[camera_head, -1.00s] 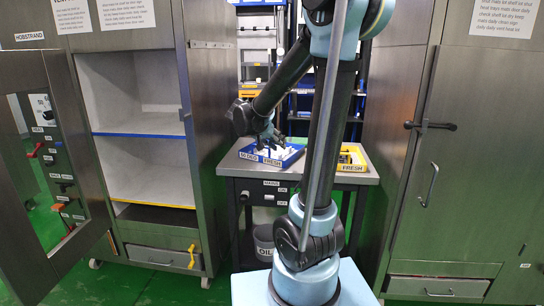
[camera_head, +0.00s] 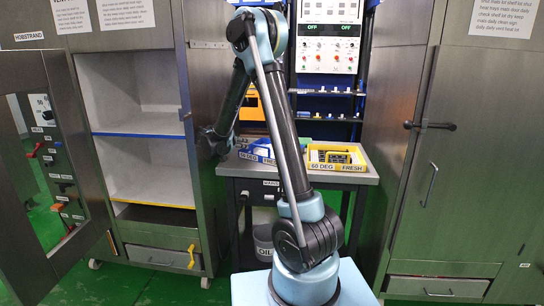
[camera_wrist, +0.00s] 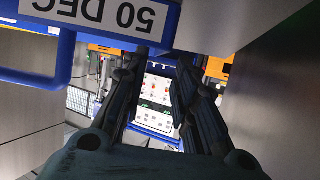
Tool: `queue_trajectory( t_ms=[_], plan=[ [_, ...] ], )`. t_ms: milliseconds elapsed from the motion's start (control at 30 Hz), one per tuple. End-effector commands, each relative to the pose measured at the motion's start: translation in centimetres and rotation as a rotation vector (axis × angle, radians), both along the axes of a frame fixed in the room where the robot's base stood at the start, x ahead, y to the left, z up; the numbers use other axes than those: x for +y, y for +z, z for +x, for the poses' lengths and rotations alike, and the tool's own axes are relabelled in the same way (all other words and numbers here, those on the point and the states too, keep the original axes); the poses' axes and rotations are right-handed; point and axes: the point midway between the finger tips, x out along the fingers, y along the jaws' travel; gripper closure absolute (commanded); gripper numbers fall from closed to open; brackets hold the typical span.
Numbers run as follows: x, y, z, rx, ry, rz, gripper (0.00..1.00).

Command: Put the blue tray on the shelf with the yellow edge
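The blue tray (camera_head: 262,149) sits on the workbench, partly hidden behind my arm. Its 50 DEG label faces the front. In the wrist view the blue tray (camera_wrist: 165,28) is close at the upper left, with its label upside down. The shelf with the yellow edge (camera_head: 152,204) is the lower one in the open left cabinet and looks empty. My gripper (camera_head: 212,146) is at the tray's left, near the cabinet's side wall; its fingertips are hard to see there. In the wrist view my gripper (camera_wrist: 155,80) has its fingers apart, with nothing between them.
A shelf with a blue edge (camera_head: 138,134) is above the yellow-edged one. The open cabinet door (camera_head: 55,170) stands at the left. A yellow tray (camera_head: 336,157) marked 60 DEG is on the workbench (camera_head: 345,178). The closed right cabinet (camera_head: 465,160) stands beside the bench.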

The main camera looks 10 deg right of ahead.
Motion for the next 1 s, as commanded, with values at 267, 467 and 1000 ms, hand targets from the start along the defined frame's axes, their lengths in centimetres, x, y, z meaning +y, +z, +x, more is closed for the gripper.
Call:
queue_trajectory(
  t_ms=[267, 467, 1000],
  plan=[
    [-1.2, -1.0, 1.6, -0.001, -0.001, 0.004, 0.73],
    [-2.3, -1.4, 2.5, 0.0, -0.003, 0.004, 0.73],
    [-5.1, -2.6, 5.4, 0.0, -0.002, 0.003, 0.73]
  ],
)
